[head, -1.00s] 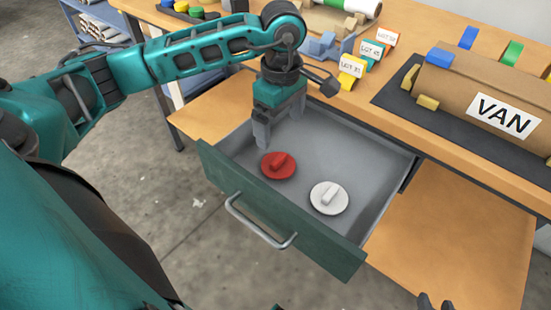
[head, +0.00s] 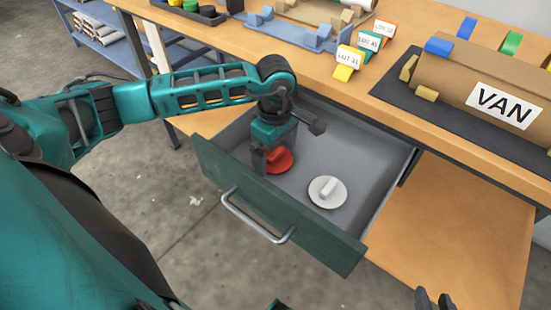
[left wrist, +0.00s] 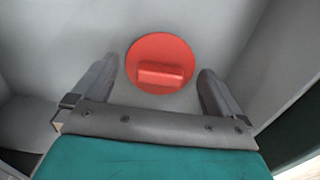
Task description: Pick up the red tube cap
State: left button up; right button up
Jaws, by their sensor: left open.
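The red tube cap (head: 281,162) is a round disc with a raised bar grip. It lies in the open drawer (head: 350,160), left of a white cap (head: 327,192) of the same shape. My left gripper (head: 272,165) is open and low over the red cap, partly hiding it in the head view. In the left wrist view the red cap (left wrist: 160,52) lies between and beyond the fingertips (left wrist: 158,68), with its bar running across the gap. My right gripper (head: 434,299) shows only as dark tips at the bottom edge.
The drawer front with its metal handle (head: 255,220) faces me, and drawer walls surround the caps. On the bench above are lot tags (head: 348,62), a dark mat and a brown roll marked VAN (head: 480,90). The lower wooden surface at right is bare.

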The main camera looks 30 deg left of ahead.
pick_arm(q)
jog(key=shift+c, duration=0.3)
jog(key=c, duration=0.8)
jog(key=shift+r, duration=0.2)
